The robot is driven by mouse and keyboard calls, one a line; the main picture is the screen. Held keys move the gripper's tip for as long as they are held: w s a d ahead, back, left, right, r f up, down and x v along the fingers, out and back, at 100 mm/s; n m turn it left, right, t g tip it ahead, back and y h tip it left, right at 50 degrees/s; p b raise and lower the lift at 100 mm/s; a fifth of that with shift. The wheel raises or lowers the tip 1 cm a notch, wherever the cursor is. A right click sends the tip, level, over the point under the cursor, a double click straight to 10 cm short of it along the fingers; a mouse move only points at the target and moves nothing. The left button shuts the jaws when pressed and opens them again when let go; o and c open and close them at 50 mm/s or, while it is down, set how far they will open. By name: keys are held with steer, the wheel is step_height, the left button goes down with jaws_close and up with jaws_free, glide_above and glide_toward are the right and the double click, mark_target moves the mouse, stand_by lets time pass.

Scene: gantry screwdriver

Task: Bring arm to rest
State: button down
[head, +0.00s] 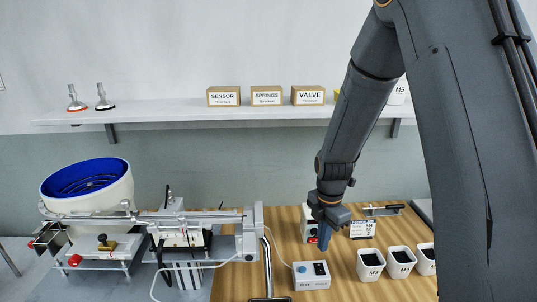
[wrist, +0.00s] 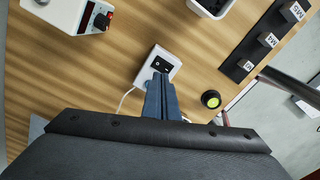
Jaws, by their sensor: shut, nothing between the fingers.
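My arm reaches down from the upper right in the head view. My gripper (head: 323,238) points down above the wooden table (head: 235,288). Its blue fingers are together with nothing between them. The closed fingers also show in the wrist view (wrist: 161,92), in front of a white switch box (wrist: 166,62). That box (head: 311,276) lies on the table just below and in front of the fingertips in the head view. The gripper appears apart from it, though the exact gap is hard to judge.
A gantry (head: 190,218) with a blue bowl feeder (head: 85,180) stands at left. White bins (head: 370,264) sit at right. A shelf (head: 180,112) on the back wall holds small cartons (head: 266,96). The wrist view shows a black-and-yellow round object (wrist: 211,99) and a labelled dark strip (wrist: 258,47).

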steer(key=s+r+m, duration=0.4)
steer(key=s+m, duration=0.3)
steer(key=m, duration=0.4)
steer(key=s+r+m+t+b, duration=0.1)
steer(key=s+r+m, duration=0.3)
steer(key=s+m, duration=0.4)
steer(key=m, duration=0.3)
steer(key=shift+s+r+m, duration=0.25)
steer(key=shift+r+m, duration=0.15)
steer(key=shift+d, duration=0.1)
